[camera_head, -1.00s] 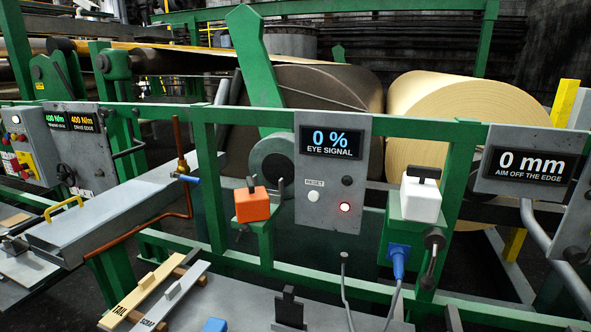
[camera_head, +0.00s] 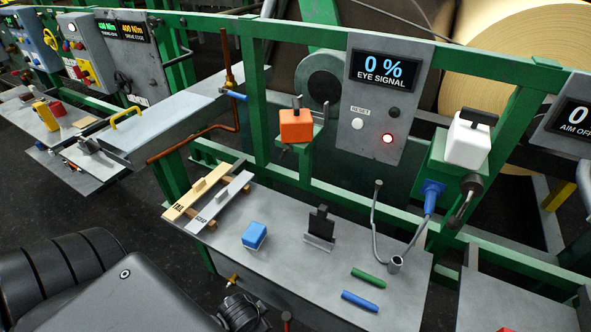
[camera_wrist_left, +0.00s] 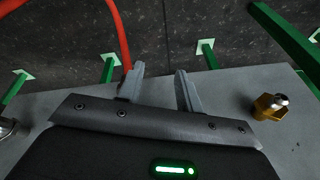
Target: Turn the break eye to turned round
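An orange box (camera_head: 296,126) with a small handle on top sits on a green bracket on the rail, left of the eye signal panel (camera_head: 378,100). A white box (camera_head: 467,140) with a dark handle on top sits on a green mount right of the panel, with a blue plug (camera_head: 430,192) and cable below it. I cannot tell which box is the break eye. The panel reads 0 % and its red lamp is lit. My left gripper (camera_wrist_left: 160,88) is open and empty above a grey surface in the left wrist view. My right gripper is not in view.
The grey bench (camera_head: 310,265) holds a blue block (camera_head: 254,235), a dark upright plate (camera_head: 320,225), green and blue sticks, and boards marked TAIL and SCRAP. Green rails run behind it. A brass hex fitting (camera_wrist_left: 270,106) is right of my left gripper.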

